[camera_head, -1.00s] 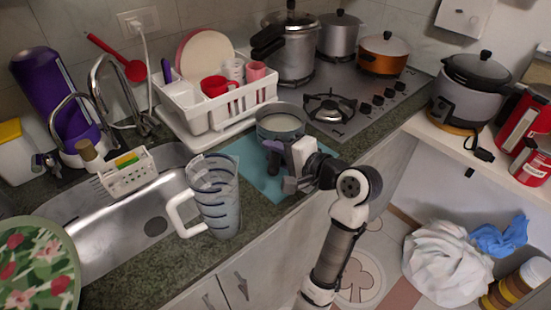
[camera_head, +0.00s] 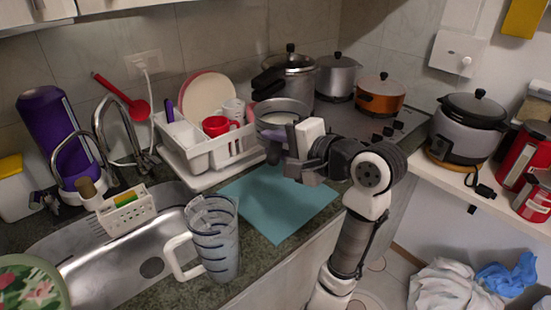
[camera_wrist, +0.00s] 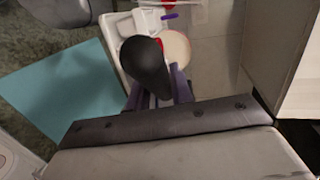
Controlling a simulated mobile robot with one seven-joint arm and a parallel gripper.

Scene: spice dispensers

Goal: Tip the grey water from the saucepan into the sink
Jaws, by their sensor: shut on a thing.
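The saucepan (camera_head: 283,108) is in the head view, up off the counter, in front of the pressure cooker. Its inside looks pale grey; I cannot make out the water level. My gripper (camera_head: 275,152) is shut on its handle. In the wrist view the dark handle (camera_wrist: 148,65) stands between my purple-grey fingers (camera_wrist: 158,92). The pan looks about level, its far side partly hidden. The steel sink (camera_head: 100,272) is at lower left, with a round drain (camera_head: 151,267), well left of the pan.
A clear measuring jug (camera_head: 212,240) stands at the sink's right edge, between pan and basin. A white dish rack (camera_head: 210,152) with cups stands behind. The tap (camera_head: 105,130) and a sponge caddy (camera_head: 125,212) border the sink. A teal mat (camera_head: 278,205) lies bare.

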